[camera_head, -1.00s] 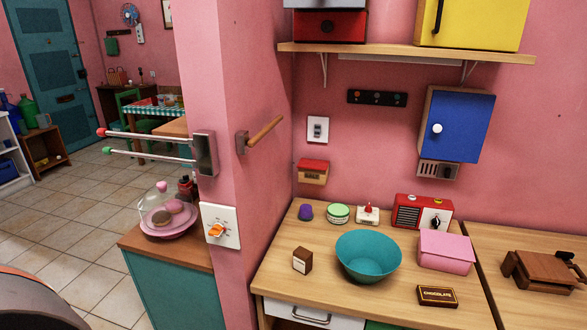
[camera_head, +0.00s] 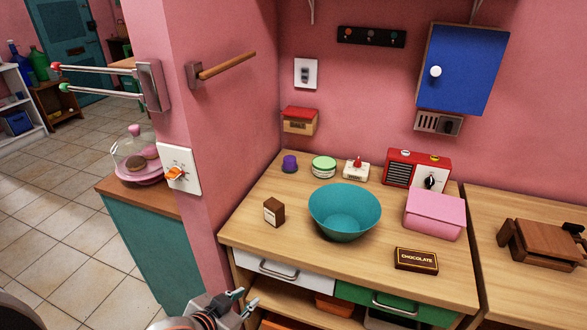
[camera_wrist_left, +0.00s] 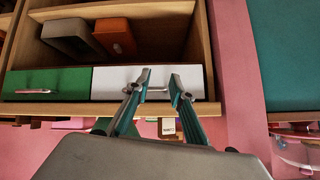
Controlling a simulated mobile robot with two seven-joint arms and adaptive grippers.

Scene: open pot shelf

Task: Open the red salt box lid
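The salt box (camera_head: 299,123) hangs on the pink wall above the back left corner of the wooden counter. It has a tan body with a "SALT" label and a red lid (camera_head: 300,113), which lies shut on top. My left gripper (camera_head: 246,302) is low in front of the counter, below and well apart from the salt box. In the left wrist view my left gripper (camera_wrist_left: 160,75) has its two fingers apart with nothing between them, in front of a white drawer (camera_wrist_left: 148,83). The salt box is not clear in that view. My right gripper is not in view.
On the counter (camera_head: 270,240) stand a teal bowl (camera_head: 345,212), a small brown box (camera_head: 274,212), a pink box (camera_head: 434,213), a red radio (camera_head: 417,170) and a chocolate box (camera_head: 416,260). A wooden rod (camera_head: 227,66) sticks out from the wall pillar left of the salt box.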

